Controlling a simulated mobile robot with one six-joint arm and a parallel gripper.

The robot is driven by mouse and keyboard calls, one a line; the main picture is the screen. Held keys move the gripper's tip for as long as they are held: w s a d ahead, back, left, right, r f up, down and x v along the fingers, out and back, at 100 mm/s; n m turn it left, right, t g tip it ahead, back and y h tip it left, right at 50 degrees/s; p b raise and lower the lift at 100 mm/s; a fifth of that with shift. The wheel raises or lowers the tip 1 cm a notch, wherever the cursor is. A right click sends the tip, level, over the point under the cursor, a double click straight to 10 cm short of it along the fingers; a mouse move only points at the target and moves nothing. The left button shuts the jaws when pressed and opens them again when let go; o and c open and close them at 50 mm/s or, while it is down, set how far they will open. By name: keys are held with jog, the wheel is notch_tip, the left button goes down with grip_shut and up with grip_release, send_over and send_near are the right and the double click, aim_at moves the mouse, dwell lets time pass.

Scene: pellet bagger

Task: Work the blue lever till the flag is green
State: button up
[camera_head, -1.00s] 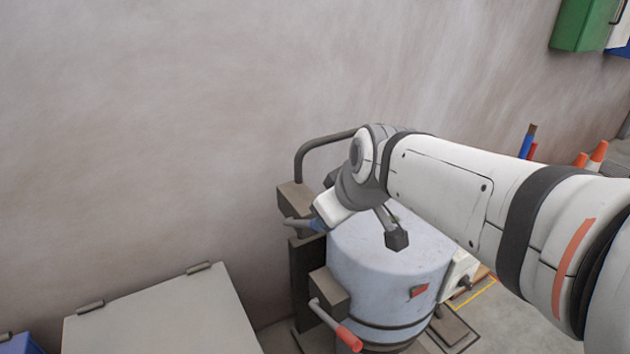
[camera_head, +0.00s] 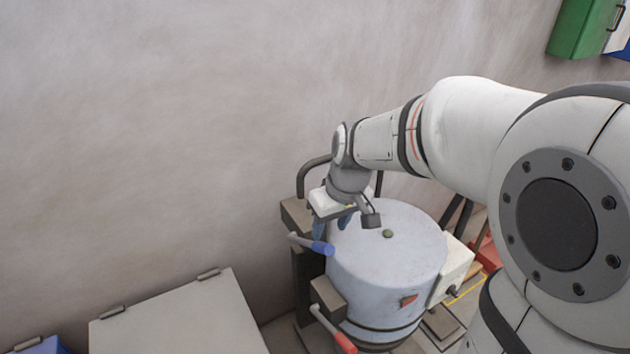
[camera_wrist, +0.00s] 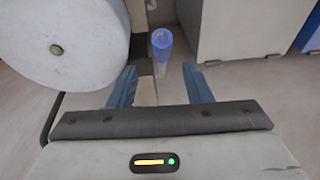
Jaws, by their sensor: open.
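The blue lever (camera_head: 321,248) sticks out from a brown block on the left side of a pale round drum machine, its grip sloping slightly down to the right. My gripper (camera_head: 331,229) is open and empty just above and behind the lever grip, over the drum's left edge. In the wrist view the lever (camera_wrist: 161,42) shows between and beyond the two blue fingers of my gripper (camera_wrist: 159,82); I see no contact. The flag (camera_head: 408,300) is a small patch on the drum's front and looks red.
A red-gripped lever (camera_head: 345,342) sits below on the same machine. The drum (camera_head: 385,265) has a green knob (camera_head: 388,233) on top and a white box (camera_head: 456,268) at its right. A pale cabinet (camera_head: 180,320) stands at the left, and the wall rises close behind.

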aim_at(324, 250)
jog(key=r+g+p, duration=0.1)
jog(key=p, duration=0.2)
jog(key=shift+w+m+g, duration=0.3)
jog(key=shift+w+m, duration=0.05)
jog(key=shift+m, duration=0.05)
jog(key=shift+f+g+p, duration=0.4)
jog(key=shift+p, duration=0.55)
jog(key=f, duration=0.5)
jog(key=a+f, duration=0.1)
jog(key=f, duration=0.2)
jog(key=shift+s, duration=0.2)
jog(key=shift+c, duration=0.3)
jog(key=shift+a, duration=0.1)
grip_shut()
